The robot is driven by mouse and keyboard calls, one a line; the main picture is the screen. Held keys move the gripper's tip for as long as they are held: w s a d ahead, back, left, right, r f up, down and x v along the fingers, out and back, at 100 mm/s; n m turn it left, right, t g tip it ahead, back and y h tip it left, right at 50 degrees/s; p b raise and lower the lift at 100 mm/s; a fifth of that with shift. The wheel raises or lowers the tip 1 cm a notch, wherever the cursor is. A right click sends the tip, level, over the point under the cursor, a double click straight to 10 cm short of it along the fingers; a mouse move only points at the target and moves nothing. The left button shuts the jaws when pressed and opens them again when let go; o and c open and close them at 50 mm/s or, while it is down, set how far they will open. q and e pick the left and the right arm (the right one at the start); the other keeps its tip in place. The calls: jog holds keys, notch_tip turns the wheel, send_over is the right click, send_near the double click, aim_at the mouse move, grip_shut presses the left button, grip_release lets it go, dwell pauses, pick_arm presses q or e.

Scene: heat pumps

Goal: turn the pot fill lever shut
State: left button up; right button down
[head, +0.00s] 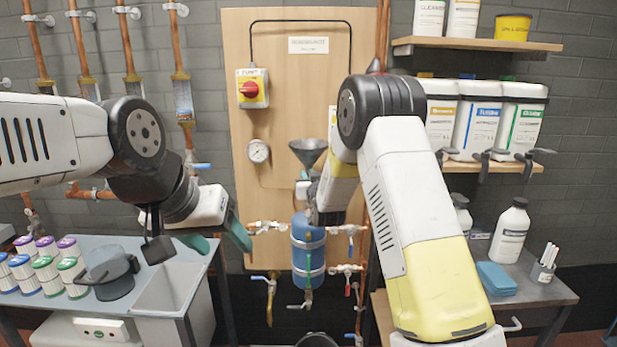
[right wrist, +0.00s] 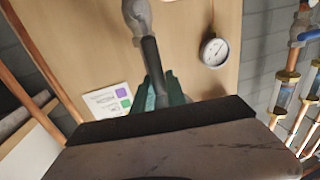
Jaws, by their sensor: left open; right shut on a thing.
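The pot (head: 308,240) is a blue cylinder held by metal bands on the wooden wall panel, with a dark funnel (head: 308,150) above it. In the right wrist view, the dark lever (right wrist: 151,62) runs down from a grey metal fitting (right wrist: 138,16). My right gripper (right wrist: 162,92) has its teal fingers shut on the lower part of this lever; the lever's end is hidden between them. In the head view, my right arm hides most of that gripper and the lever. My left gripper (head: 217,238) is open and empty, left of the pot.
A pressure gauge (head: 258,151) and a red-yellow switch (head: 251,88) are on the panel. Copper pipes with valves (head: 266,227) flank the pot. A sink bench (head: 180,290) stands left; bottle shelves (head: 500,165) and a table (head: 545,290) are right.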

dwell(0.4)
jog(key=d+f+m+t+h, duration=0.2)
jog(key=d+f+m, duration=0.7)
jog(key=m, duration=1.1)
jog(key=shift+d+f+t+h, duration=0.3)
jog(key=shift+f+h, duration=0.15)
jog(key=shift+h, duration=0.25)
jog(key=shift+s, duration=0.1)
jog(key=c, duration=1.4)
grip_release()
jog(key=shift+o, duration=0.3)
